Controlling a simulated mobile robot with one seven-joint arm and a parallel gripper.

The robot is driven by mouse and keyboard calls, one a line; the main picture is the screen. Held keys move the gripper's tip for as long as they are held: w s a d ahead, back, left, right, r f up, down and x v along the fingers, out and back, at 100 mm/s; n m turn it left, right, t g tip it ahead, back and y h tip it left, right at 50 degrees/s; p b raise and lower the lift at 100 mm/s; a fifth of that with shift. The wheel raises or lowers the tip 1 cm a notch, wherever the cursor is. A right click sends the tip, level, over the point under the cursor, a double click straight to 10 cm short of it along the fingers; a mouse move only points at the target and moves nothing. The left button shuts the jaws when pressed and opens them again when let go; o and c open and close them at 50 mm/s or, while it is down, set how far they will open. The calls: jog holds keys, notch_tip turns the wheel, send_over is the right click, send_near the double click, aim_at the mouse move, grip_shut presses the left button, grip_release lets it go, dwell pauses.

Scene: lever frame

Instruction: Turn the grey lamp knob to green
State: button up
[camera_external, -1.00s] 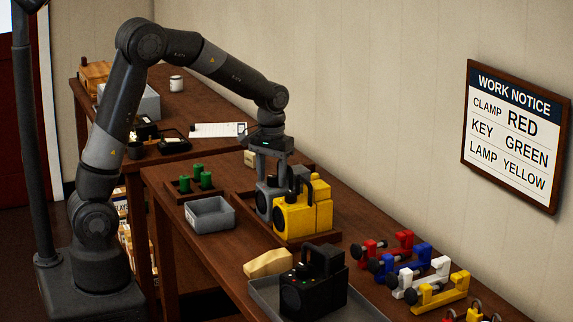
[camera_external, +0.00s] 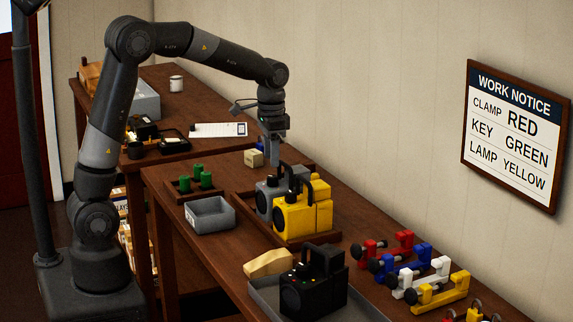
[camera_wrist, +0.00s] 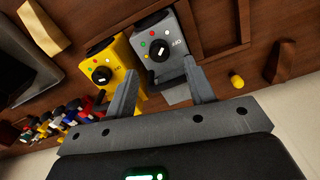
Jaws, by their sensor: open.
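The grey lamp (camera_wrist: 176,42) has a black knob (camera_wrist: 158,50) with a white mark and small coloured dots around it, in the wrist view. I cannot tell surely which dot the mark points to. In the external view the grey lamp (camera_external: 264,196) stands in a wooden tray, partly hidden by the yellow lamp (camera_external: 296,215). My gripper (camera_external: 271,160) is open, fingers pointing down, at the back of the grey lamp. In the wrist view its fingers (camera_wrist: 160,85) are spread and empty, with the grey lamp's face beyond them. I see no contact with the knob.
The yellow lamp (camera_wrist: 112,68) stands right beside the grey one. A black lamp (camera_external: 312,284) sits in a grey tray in front. A grey bin (camera_external: 209,214) and green cylinders (camera_external: 197,177) are to the left. Several coloured clamps (camera_external: 412,268) lie right. A notice (camera_external: 514,135) hangs on the wall.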

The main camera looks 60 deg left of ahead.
aim_at(271, 176)
notch_tip(271, 176, up, 5)
jog(key=s+d+r+n+t, duration=0.1)
jog(key=s+d+t, duration=0.1)
jog(key=s, duration=1.1)
jog(key=s+d+n+t, duration=0.1)
jog(key=s+d+t, duration=0.2)
jog(key=s, duration=0.9)
jog(key=shift+s+d+r+t, duration=0.3)
jog(key=shift+s+d+r, duration=0.1)
jog(key=shift+d, duration=0.35)
